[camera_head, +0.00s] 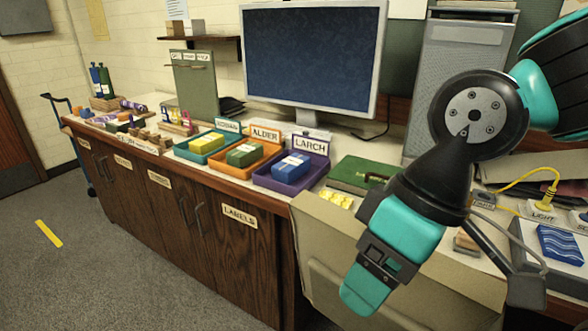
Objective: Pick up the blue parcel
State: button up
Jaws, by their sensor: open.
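The blue parcel (290,166) is a small block with a white label. My gripper (366,288) is the teal and black end of my arm, hanging low in front of the counter, to the right of and nearer than the purple tray. It is open and well apart from the parcel. I see its fingers almost edge-on, so the gap between them is hard to make out.
An orange tray (226,171) with a green parcel (244,153) and a teal tray (181,149) with a yellow parcel (206,143) stand to the left. A green case (352,176) is right of the purple tray. A monitor (312,55) stands behind. Open floor (120,265) lies at left.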

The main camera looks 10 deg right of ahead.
aim_at(288, 170)
jog(key=u, duration=2.8)
jog(key=i, duration=1.1)
jog(key=z, duration=1.55)
jog(key=i, duration=1.65)
jog(key=z, duration=0.75)
